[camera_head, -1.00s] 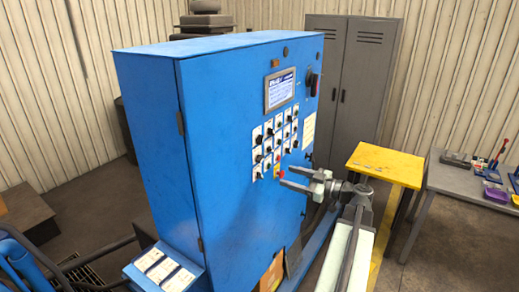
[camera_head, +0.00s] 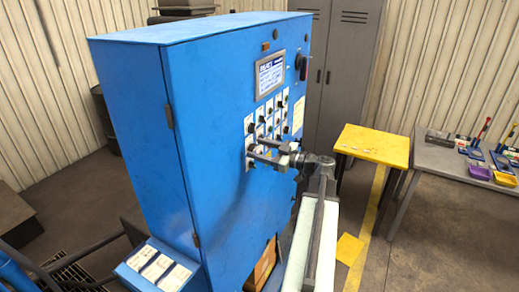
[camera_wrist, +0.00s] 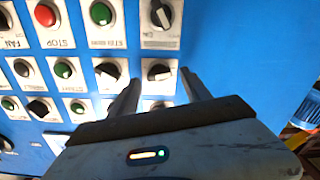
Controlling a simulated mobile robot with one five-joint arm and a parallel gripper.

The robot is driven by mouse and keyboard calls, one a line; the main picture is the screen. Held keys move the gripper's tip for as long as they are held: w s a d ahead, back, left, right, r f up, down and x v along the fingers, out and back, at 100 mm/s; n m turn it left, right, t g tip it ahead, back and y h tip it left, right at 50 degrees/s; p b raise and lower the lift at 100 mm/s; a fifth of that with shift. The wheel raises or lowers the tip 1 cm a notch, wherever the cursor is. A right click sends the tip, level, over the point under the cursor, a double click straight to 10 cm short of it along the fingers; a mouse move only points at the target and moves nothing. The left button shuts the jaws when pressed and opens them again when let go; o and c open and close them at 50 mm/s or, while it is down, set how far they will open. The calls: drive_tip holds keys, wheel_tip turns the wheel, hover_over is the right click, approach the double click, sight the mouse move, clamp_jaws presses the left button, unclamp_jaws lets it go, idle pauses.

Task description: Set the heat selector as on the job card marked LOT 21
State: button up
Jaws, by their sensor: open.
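The blue cabinet (camera_head: 230,130) carries a panel of knobs and buttons on white plates (camera_head: 279,104). I cannot tell which one is the heat selector; most labels are too small to read. My gripper (camera_head: 252,148) is open and empty, its fingers in front of the panel's lower rows, hiding some plates. In the wrist view, a black knob (camera_wrist: 158,73) shows between the fingertips, with another black knob (camera_wrist: 162,14) above it. I cannot tell whether the fingers touch anything. Several white cards (camera_head: 157,267) lie on the cabinet's low blue ledge; their writing, including any LOT 21, is unreadable.
A lit screen (camera_head: 270,75) sits above the knobs. A red button marked STOP (camera_wrist: 46,14) shows in the wrist view. A yellow table (camera_head: 372,142) and a grey bench (camera_head: 455,170) with tools stand at the right. Grey lockers (camera_head: 338,75) are behind.

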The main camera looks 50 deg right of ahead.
drive_tip(key=shift+w+a, duration=0.1)
drive_tip(key=shift+w, duration=0.2)
clamp_jaws()
drive_tip(key=shift+m, duration=0.4)
drive_tip(key=m, duration=0.4)
drive_tip(key=shift+m, duration=0.4)
drive_tip(key=m, duration=0.6)
drive_tip(key=shift+d+f, duration=0.1)
drive_tip(key=shift+d, duration=0.2)
drive_tip(key=m, duration=1.2)
drive_tip(key=shift+f+b, duration=0.25)
drive_tip(key=shift+b, duration=0.05)
